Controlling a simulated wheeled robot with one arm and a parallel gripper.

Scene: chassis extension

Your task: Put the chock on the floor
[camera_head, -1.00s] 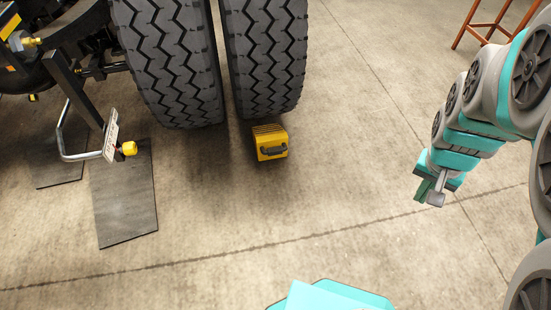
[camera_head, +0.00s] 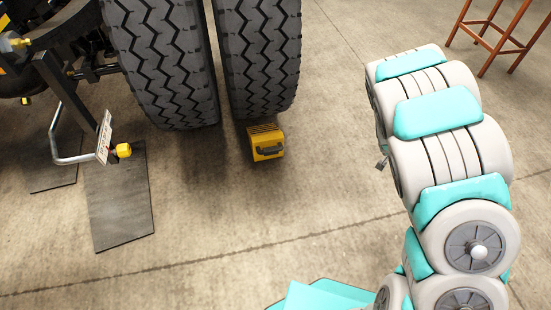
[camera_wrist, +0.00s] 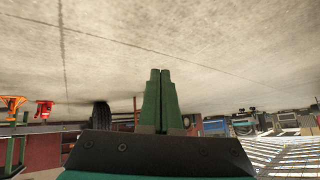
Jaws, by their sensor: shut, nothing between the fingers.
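The yellow chock (camera_head: 266,143) sits on the concrete floor (camera_head: 230,215) just in front of the right one of two large tyres (camera_head: 259,55). Its dark handle faces me, and its ridged top is beside the tyre; I cannot tell whether they touch. My gripper shows in the wrist view (camera_wrist: 160,75) with its two green fingers together and nothing between them. In the head view only a small dark tip of it (camera_head: 382,163) shows, to the right of the chock and well apart from it; my arm hides the rest.
A second tyre (camera_head: 165,60) stands to the left. Dark mats (camera_head: 122,200) lie on the floor below a metal bracket with a yellow knob (camera_head: 123,150). An orange-brown stool frame (camera_head: 490,40) stands at the upper right. The floor between chock and arm is clear.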

